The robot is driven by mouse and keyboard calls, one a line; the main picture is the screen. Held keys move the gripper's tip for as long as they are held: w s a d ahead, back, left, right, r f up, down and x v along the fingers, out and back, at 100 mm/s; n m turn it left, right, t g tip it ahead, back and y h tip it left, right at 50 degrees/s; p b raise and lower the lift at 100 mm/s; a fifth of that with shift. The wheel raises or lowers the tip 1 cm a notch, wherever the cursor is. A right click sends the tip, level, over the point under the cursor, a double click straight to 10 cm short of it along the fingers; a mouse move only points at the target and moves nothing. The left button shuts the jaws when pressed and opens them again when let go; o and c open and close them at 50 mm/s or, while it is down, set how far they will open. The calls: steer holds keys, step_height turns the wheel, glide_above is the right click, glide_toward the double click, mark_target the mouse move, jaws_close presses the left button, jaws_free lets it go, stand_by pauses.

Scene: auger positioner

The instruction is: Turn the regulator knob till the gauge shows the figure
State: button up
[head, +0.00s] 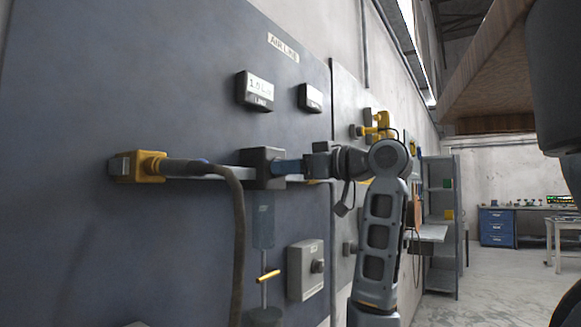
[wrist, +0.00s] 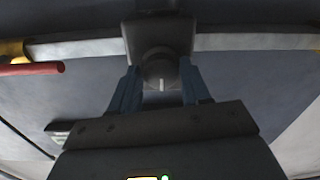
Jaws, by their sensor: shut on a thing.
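The regulator is a dark block (head: 257,160) on a horizontal pipe along the grey panel; the block also shows in the wrist view (wrist: 160,32). Its round dark knob (wrist: 160,68) faces my wrist camera and has a pale mark at its lower edge. My gripper (head: 279,167) reaches the block from the right. In the wrist view its blue fingers (wrist: 160,76) are on both sides of the knob and shut on it. A display box (head: 255,90) labelled LINE reads about 1.0, with small unclear lettering. A second display (head: 311,97) to its right is not legible.
A yellow valve fitting (head: 152,166) is at the pipe's left end, and a dark hose (head: 238,250) hangs in front of the panel. A yellow lever (head: 268,276) and a grey box with a knob (head: 305,270) are below. Open floor lies to the right.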

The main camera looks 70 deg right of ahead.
steer(key=shift+a+r+m+p, duration=0.15)
steer(key=shift+r+m+p, duration=0.1)
steer(key=shift+m+p, duration=0.45)
steer(key=shift+c, duration=0.6)
steer(key=shift+f+m+p, duration=0.15)
steer(key=shift+m+p, duration=0.4)
steer(key=shift+m, duration=0.15)
steer(key=shift+w, duration=0.1)
steer(key=o, duration=1)
steer(key=shift+f, duration=0.1)
